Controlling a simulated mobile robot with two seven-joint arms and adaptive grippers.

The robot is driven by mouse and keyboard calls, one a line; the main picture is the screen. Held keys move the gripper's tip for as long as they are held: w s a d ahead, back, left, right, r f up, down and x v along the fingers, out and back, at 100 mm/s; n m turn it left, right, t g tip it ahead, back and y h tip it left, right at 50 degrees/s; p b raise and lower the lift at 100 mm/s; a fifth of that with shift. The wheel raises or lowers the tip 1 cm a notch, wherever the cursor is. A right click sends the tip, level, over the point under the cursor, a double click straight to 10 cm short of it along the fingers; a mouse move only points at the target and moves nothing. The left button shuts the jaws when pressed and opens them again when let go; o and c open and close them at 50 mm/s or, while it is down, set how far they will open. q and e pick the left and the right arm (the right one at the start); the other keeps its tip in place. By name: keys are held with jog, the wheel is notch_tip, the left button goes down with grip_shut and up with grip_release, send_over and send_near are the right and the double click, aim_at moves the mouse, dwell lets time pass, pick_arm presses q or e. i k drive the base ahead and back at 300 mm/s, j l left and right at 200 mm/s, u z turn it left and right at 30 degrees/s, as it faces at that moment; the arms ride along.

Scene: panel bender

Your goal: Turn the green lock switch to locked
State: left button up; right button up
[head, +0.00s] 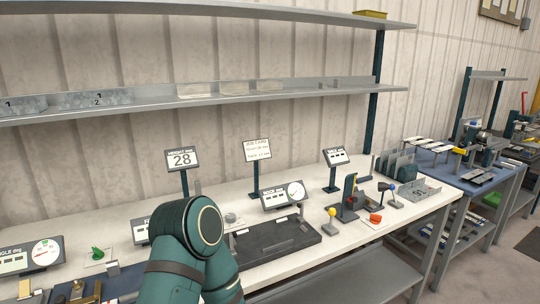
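The green lock switch (97,253) is a small green knob on a pale square plate, on the white workbench (330,208) at the left of the head view. It is too small for me to tell which way it is turned or to read any marks. A teal link of my own arm rises from the bottom middle, to the right of the switch, and hides part of the bench. Neither of my grippers shows, and nothing is seen touching the switch.
An angle gauge (32,256) stands left of the switch. A dark tray (270,243) lies right of my arm. Brass parts (88,290) lie in front of the switch. Shelves (200,104) run above the bench.

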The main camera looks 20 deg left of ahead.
aim_at(98, 254)
jog(key=u, duration=2)
jog(key=j+z, duration=0.4)
jog(key=k+j+z, duration=0.1)
jog(key=z, duration=0.3)
